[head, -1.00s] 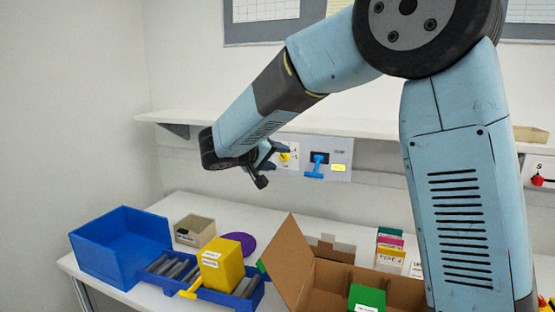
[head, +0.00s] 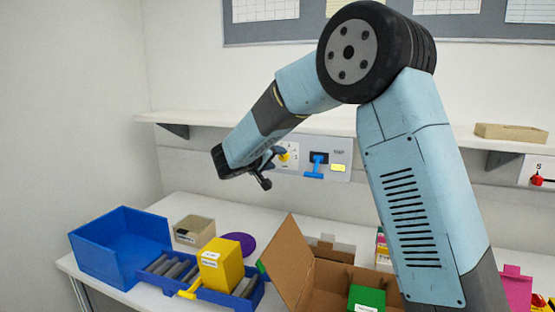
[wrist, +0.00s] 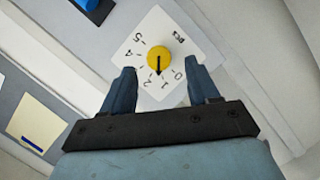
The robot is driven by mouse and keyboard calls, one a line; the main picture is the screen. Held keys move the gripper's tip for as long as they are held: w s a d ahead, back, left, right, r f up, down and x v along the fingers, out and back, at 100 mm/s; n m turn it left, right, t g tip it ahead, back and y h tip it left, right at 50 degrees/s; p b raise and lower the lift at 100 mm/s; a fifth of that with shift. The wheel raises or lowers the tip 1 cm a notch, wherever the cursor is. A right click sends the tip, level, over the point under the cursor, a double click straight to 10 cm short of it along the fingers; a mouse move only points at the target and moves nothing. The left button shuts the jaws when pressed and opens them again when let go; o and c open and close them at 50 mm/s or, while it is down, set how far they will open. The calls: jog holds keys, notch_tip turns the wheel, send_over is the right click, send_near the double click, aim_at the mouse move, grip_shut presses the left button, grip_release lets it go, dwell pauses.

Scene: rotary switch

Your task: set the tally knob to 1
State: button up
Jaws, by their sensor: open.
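The yellow round tally knob (wrist: 158,57) sits on a white dial plate (wrist: 140,43) with numbers around it. In the wrist view its black pointer faces the bottom of the picture, between the marks 1 and 2, seemingly nearer 1; I cannot tell exactly. In the head view the knob (head: 285,157) shows on the wall panel, just right of my gripper. My gripper (wrist: 162,70) is open and empty. Its fingers appear on either side of the knob in the wrist view, and no contact is visible. In the head view my gripper (head: 265,170) is partly hidden by its own wrist.
A blue T-shaped handle (head: 314,170) and a yellow label (head: 338,168) are right of the knob. A shelf (head: 200,120) runs above the panel. Below, the table holds a blue bin (head: 110,250), a yellow box (head: 218,262) and an open cardboard box (head: 287,255).

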aim_at(282, 158)
jog(key=shift+x, duration=1.75)
jog(key=c, duration=1)
jog(key=shift+a+f+n+h, duration=0.1)
jog(key=shift+n+h, duration=0.3)
jog(key=shift+n, duration=0.6)
jog(key=o, duration=1)
